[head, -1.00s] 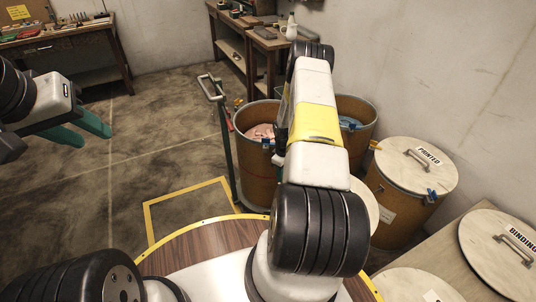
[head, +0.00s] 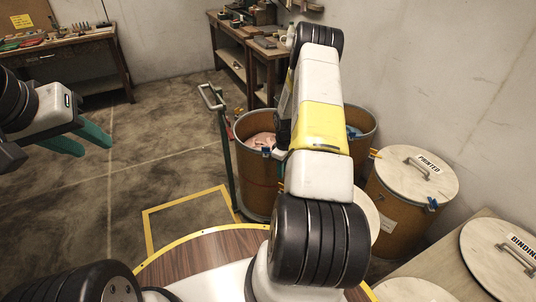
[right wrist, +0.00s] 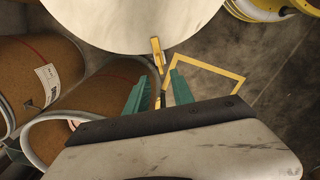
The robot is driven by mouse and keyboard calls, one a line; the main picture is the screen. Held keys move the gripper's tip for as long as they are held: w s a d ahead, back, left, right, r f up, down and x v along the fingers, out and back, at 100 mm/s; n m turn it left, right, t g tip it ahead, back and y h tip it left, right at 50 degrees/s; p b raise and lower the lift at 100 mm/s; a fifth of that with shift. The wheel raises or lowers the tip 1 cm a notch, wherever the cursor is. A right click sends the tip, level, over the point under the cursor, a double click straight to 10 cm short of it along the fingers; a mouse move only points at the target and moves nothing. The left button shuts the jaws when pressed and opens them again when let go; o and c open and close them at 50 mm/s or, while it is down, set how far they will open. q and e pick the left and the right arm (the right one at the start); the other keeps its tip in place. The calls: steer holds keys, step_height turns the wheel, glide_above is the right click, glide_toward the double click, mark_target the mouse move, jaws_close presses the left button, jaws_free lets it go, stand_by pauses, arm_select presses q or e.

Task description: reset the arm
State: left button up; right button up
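My left gripper (head: 88,141) is at the left of the head view. Its two green fingers are apart, with nothing between them, above the concrete floor. My right arm reaches forward through the middle of the head view, and its gripper is hidden there behind the arm. In the right wrist view my right gripper (right wrist: 160,86) shows two green fingers set apart. A pale round lid (right wrist: 135,18) with a yellow clip (right wrist: 157,52) lies beyond the fingertips.
Open drums (head: 258,180) stand beyond and beside my right arm. A lidded drum marked PRINTED (head: 405,205) and a lid marked BINDING (head: 495,262) are at the right. A green post with a handle (head: 225,150) stands near the middle. Workbenches (head: 75,45) line the back. Floor at left is clear.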

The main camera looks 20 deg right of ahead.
steer(key=shift+r, duration=0.1)
steer(key=a+r+m+t, duration=0.1)
steer(key=a+r, duration=0.2)
steer(key=r, duration=0.9)
steer(key=a+r+m+t, duration=0.1)
steer(key=a+r, duration=0.2)
steer(key=r, duration=0.9)
steer(key=s+a+r+m+t, duration=0.1)
steer(key=s+a+r, duration=0.25)
steer(key=r, duration=0.45)
steer(key=s+a+r+m+t, duration=0.1)
steer(key=s+a+r, duration=0.25)
steer(key=r, duration=0.35)
steer(key=s+a+r+m+t+y, duration=0.1)
steer(key=s+a+r, duration=0.3)
steer(key=s, duration=0.5)
steer(key=s+a+r+m+t+y, duration=0.1)
steer(key=s+a+r, duration=0.2)
steer(key=s, duration=0.7)
steer(key=shift+a+r+m, duration=0.3)
steer(key=shift+a+r, duration=0.1)
steer(key=shift+r, duration=0.35)
